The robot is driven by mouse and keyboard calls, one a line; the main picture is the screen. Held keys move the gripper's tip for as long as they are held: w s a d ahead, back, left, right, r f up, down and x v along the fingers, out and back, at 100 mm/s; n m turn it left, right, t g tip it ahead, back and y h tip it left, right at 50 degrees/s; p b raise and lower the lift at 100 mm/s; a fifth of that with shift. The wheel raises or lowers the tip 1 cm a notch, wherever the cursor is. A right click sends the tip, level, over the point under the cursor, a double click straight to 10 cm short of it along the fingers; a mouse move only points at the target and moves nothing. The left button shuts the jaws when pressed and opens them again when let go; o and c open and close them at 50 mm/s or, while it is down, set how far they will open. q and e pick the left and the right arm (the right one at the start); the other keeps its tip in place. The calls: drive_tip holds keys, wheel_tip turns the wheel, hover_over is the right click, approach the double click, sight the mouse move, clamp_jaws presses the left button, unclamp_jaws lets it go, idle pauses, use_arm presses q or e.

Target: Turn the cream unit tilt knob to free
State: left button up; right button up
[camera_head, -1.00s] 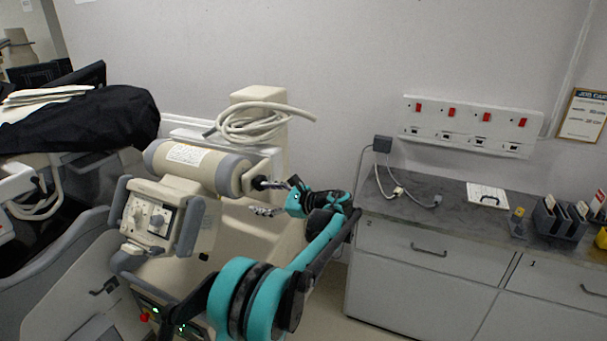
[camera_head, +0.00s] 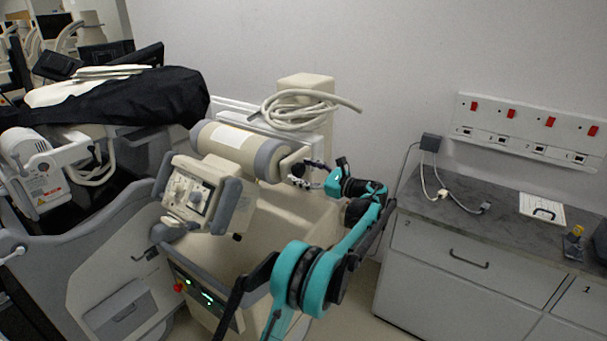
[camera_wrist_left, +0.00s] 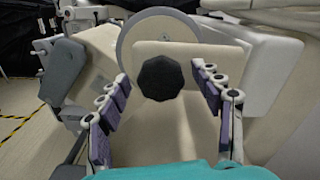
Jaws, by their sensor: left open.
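The cream unit (camera_head: 278,215) stands in front of me with a horizontal cylinder head (camera_head: 238,150). The dark faceted tilt knob (camera_head: 297,170) is on the cylinder's right end. In the left wrist view the knob (camera_wrist_left: 160,78) sits in front of a cream plate, centred between the fingers. My left gripper (camera_head: 318,174) is at the knob's right side. In the wrist view its two purple-padded fingers (camera_wrist_left: 164,100) are spread wide, with a gap on each side of the knob. My right gripper is not in view.
A control box (camera_head: 195,195) with grey handles is on the unit's left. A coiled cable (camera_head: 300,108) lies on top behind the cylinder. A grey counter (camera_head: 475,215) with drawers stands to the right. A black-draped cart (camera_head: 130,115) is at the left.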

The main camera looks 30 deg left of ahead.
use_arm(q)
drive_tip(key=c, duration=1.2)
drive_tip(key=shift+o, duration=0.2)
drive_tip(key=shift+n, duration=0.3)
drive_tip(key=n+p, duration=0.2)
drive_tip(key=shift+r+n, duration=0.1)
drive_tip(key=shift+n, duration=0.3)
drive_tip(key=n+p, duration=0.1)
drive_tip(key=n, duration=0.3)
drive_tip(key=shift+s+n, duration=0.1)
drive_tip(key=shift+n, duration=0.2)
drive_tip(key=n, duration=0.2)
drive_tip(key=n+p, duration=0.1)
drive_tip(key=n, duration=0.1)
drive_tip(key=shift+f+n, duration=0.2)
drive_tip(key=shift+n, duration=0.1)
drive_tip(key=n+p, duration=0.1)
drive_tip(key=n, duration=0.4)
drive_tip(key=shift+f, duration=0.1)
drive_tip(key=shift+n, duration=0.3)
